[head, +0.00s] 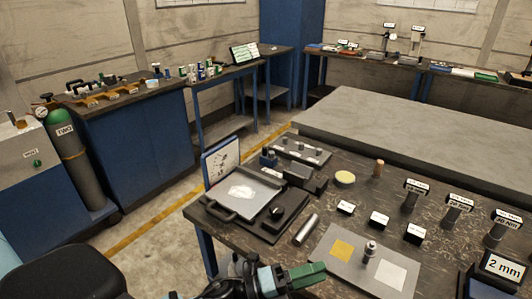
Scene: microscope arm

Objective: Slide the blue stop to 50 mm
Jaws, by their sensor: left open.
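A small blue block (268,158), which looks like the blue stop, sits at the left end of a dark grey rail fixture (303,152) at the back left of the dark worktable. Any millimetre scale on it is too small to read. My left gripper (300,277) is at the bottom centre, in front of the table's near edge, well short of the blue block. Its green finger points right; it is open, and I see nothing held in it. My right gripper is not in view.
A metal cylinder (307,229), a grey board (340,278) and several labelled posts and blocks occupy the front and right. A "2 mm" sign (503,267) stands at right.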

